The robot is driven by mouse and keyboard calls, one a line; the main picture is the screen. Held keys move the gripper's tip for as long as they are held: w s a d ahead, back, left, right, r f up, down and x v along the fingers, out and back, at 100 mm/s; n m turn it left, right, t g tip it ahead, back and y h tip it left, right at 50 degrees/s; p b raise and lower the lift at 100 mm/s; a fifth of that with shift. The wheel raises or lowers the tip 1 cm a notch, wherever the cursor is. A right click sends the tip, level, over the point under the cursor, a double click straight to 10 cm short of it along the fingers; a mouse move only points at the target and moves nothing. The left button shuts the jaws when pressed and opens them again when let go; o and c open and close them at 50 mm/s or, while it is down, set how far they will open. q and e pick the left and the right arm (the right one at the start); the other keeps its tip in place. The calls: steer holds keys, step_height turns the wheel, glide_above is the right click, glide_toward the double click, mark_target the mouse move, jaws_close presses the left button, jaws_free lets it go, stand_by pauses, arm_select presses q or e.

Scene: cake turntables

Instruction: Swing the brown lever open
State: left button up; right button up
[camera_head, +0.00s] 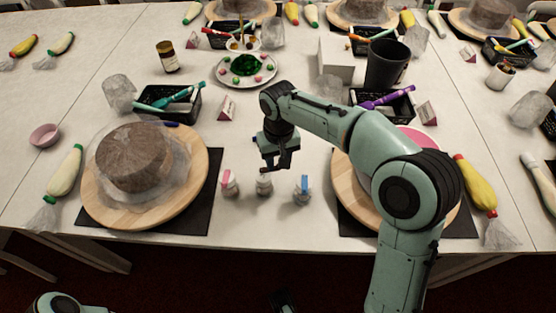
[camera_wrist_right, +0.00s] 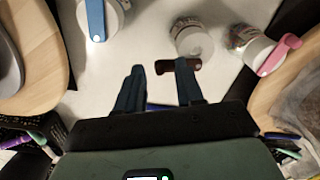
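Three small white jars stand in a row at the table's front middle: one with a pink lever (camera_head: 229,184), a middle one (camera_head: 264,185), and one with a blue lever (camera_head: 302,189). In the right wrist view, the brown lever (camera_wrist_right: 164,66) sticks out from the middle jar (camera_wrist_right: 192,38) towards my gripper. My right gripper (camera_head: 281,164) is just above and behind the middle jar. Its fingers are apart in the wrist view (camera_wrist_right: 160,72); one fingertip overlaps the brown lever, and contact cannot be told. My left gripper cannot be made out clearly; part of my left arm shows at bottom left.
Wooden turntables flank the jars: the left one (camera_head: 196,190) carries a wrapped brown cake (camera_head: 134,155), the right one is partly behind my right arm. A black basket (camera_head: 182,112), a sweets plate (camera_head: 246,84) and a dark cup (camera_head: 387,66) stand behind.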

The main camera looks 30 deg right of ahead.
jaws_close()
steer(key=n+p, duration=0.2)
steer(key=p, duration=0.1)
steer(key=shift+w+d+r, duration=0.1)
steer(key=shift+w+r, duration=0.15)
steer(key=shift+w, duration=0.15)
arm_select(q)
steer(key=r, duration=0.1)
steer(key=s+r, duration=0.1)
steer(key=r, duration=0.1)
steer(key=shift+s+g+p, duration=0.1)
steer(key=shift+g+p, duration=0.2)
steer(key=shift+p, duration=0.1)
arm_select(e)
steer(key=shift+w+f+n, duration=0.2)
steer(key=shift+w+n, duration=0.1)
steer(key=shift+n, duration=0.5)
jaws_free()
